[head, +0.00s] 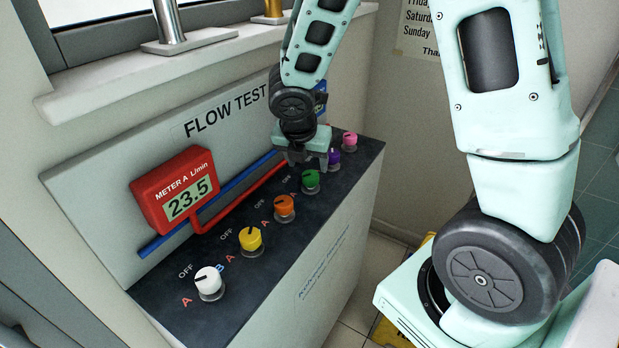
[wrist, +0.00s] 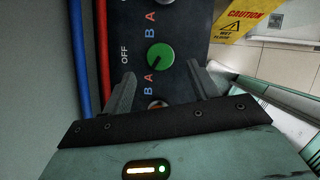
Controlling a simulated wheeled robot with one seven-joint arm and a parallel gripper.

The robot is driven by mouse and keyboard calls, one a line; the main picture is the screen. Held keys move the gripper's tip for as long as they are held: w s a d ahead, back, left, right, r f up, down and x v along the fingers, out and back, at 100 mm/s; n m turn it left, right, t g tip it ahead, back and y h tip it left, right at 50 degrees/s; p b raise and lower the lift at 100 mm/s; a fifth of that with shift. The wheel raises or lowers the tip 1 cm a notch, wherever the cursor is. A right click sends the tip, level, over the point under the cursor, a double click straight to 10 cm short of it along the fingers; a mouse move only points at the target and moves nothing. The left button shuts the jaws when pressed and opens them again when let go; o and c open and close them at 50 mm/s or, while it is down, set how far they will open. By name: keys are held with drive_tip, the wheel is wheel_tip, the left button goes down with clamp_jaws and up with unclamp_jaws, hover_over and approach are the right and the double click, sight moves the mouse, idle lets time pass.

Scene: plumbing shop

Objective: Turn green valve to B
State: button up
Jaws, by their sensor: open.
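The green valve (head: 311,179) is a round knob on the dark sloping panel, in the row of coloured knobs. In the wrist view, the green valve (wrist: 161,57) has OFF to its left, an A just below left and a B just above left. My gripper (head: 306,160) is over the panel close to the green valve. In the wrist view my gripper (wrist: 163,74) is open, its fingers on either side of and below the knob, apart from it.
White (head: 209,281), yellow (head: 250,239) and orange (head: 284,206) knobs run toward the near left; purple (head: 334,157) and pink (head: 350,140) lie beyond. A red meter (head: 177,190) reads 23.5. Blue and red pipes (head: 240,187) run behind. A yellow caution sign (wrist: 240,20) stands right.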

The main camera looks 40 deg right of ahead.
sight(310, 175)
drive_tip(key=b+x, duration=0.1)
drive_tip(key=x, duration=0.4)
drive_tip(key=shift+d+f, duration=0.1)
drive_tip(key=shift+f, duration=0.2)
drive_tip(key=c, duration=1)
